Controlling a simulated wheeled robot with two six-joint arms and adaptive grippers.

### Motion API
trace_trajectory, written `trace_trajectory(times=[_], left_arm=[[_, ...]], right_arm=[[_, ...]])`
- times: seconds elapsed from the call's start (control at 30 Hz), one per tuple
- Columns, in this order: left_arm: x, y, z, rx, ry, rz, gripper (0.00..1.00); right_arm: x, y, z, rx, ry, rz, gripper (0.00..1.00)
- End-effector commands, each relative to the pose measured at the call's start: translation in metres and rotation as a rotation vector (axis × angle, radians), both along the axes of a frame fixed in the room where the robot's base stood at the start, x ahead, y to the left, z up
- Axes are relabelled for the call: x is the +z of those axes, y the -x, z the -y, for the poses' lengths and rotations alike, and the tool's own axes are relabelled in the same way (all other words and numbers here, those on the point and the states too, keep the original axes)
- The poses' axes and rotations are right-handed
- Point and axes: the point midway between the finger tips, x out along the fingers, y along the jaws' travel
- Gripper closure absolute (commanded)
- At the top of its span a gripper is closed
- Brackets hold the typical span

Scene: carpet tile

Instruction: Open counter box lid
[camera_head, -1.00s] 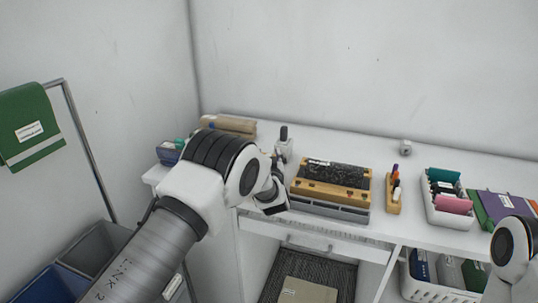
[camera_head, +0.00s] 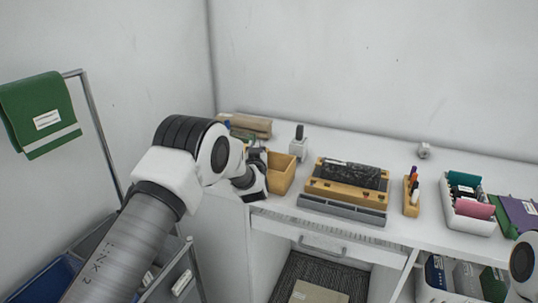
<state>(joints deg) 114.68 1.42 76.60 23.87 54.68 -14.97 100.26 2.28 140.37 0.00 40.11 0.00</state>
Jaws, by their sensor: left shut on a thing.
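A light wooden box (camera_head: 282,174) stands on the left part of the white counter, left of a grey-and-black stamp-like thing (camera_head: 298,146). It looks open at the top. My left gripper (camera_head: 256,172) is at the box's left side, shut on what appears to be its lid. My own wrist and fingers hide most of the lid and the box's left part. My right gripper is out of view; only part of my right arm shows at the right edge.
A wooden tray (camera_head: 347,194) with a dark top stands right of the box. Further right are a pen holder (camera_head: 411,195) and a white bin (camera_head: 471,220) of coloured items. A brown bundle (camera_head: 250,125) lies behind. A drawer handle (camera_head: 321,246) is below the counter.

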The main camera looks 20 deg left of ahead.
Motion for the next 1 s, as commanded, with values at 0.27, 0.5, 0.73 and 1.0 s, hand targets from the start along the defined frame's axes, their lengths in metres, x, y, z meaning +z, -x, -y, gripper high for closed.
trace_trajectory(times=[0.27,0.5,0.73,1.0], left_arm=[[0.000,0.000,0.000,-0.001,0.000,-0.002,1.00],[0.000,0.000,0.000,-0.001,0.000,-0.002,0.53],[0.000,0.006,0.003,-0.002,0.000,-0.003,0.53],[0.000,0.063,0.024,-0.002,-0.001,-0.005,0.53]], right_arm=[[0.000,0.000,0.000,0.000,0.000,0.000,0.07],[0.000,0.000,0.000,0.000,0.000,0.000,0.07],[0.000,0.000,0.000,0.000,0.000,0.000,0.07],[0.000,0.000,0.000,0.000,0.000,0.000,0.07]])
